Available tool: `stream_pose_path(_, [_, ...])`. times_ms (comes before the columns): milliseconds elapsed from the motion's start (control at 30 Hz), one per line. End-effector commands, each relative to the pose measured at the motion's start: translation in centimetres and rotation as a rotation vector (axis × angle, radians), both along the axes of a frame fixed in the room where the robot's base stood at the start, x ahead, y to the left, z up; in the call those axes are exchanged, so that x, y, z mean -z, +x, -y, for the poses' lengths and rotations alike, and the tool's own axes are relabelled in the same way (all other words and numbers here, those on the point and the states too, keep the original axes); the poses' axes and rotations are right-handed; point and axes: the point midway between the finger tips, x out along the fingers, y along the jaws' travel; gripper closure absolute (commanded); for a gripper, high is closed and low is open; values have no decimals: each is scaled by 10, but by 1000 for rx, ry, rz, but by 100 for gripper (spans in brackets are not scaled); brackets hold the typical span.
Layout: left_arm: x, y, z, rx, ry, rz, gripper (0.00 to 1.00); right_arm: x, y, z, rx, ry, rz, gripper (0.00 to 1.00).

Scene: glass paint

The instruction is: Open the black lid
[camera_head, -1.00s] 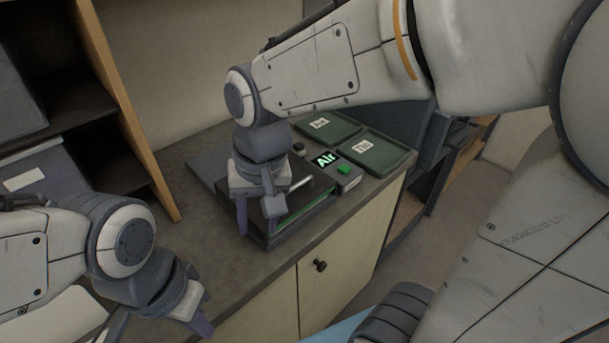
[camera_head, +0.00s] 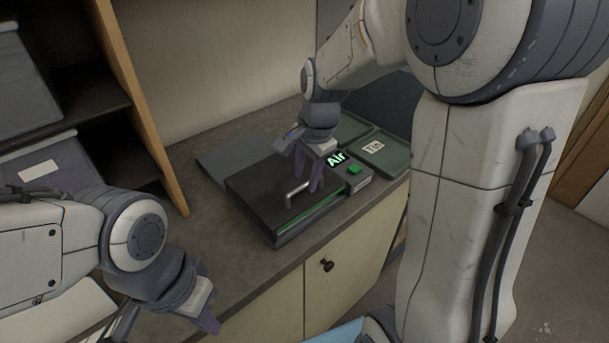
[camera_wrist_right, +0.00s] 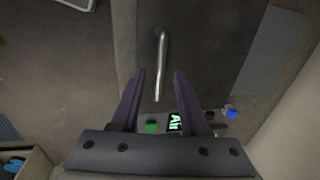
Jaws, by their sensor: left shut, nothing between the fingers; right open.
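The black lid (camera_head: 262,190) lies flat and closed on a dark machine on the counter. Its silver bar handle (camera_head: 297,191) stands near the front edge, above a green-lit strip. The lid (camera_wrist_right: 195,45) and handle (camera_wrist_right: 161,62) also show in the right wrist view. My right gripper (camera_head: 308,184) is open and empty above the lid, beside the handle. In the wrist view its fingertips (camera_wrist_right: 158,74) appear on either side of the handle's line; whether they touch it I cannot tell. My left gripper (camera_head: 208,320) is shut and empty at lower left, in front of the counter.
The machine has a lit "Air" display (camera_head: 336,159) and a green button (camera_head: 354,169). Green trays (camera_head: 385,153) lie behind it, one labelled "Tin". A wooden shelf (camera_head: 150,110) with grey bins stands at left. The counter (camera_head: 225,222) left of the machine is bare.

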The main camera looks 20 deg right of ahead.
Motion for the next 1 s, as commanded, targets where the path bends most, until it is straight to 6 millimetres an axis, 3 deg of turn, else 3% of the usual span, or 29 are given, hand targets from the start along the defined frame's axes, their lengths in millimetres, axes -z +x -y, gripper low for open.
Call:
stream_pose_path(133, [-1, 0, 0, 0, 0, 0, 100, 11, 2, -1, -1, -1, -1, 55])
stream_pose_path(433, [-1, 0, 0, 0, 0, 0, 100, 13, 2, -1, -2, 0, 0, 55])
stream_pose_path(533, [-1, 0, 0, 0, 0, 0, 100, 13, 2, -1, -2, -1, 1, 94])
stream_pose_path(567, [-1, 0, 0, 0, 0, 0, 100, 13, 2, -1, -2, -1, 1, 100])
stream_pose_path(1000, [-1, 0, 0, 0, 0, 0, 100, 13, 2, -1, -2, 0, 0, 100])
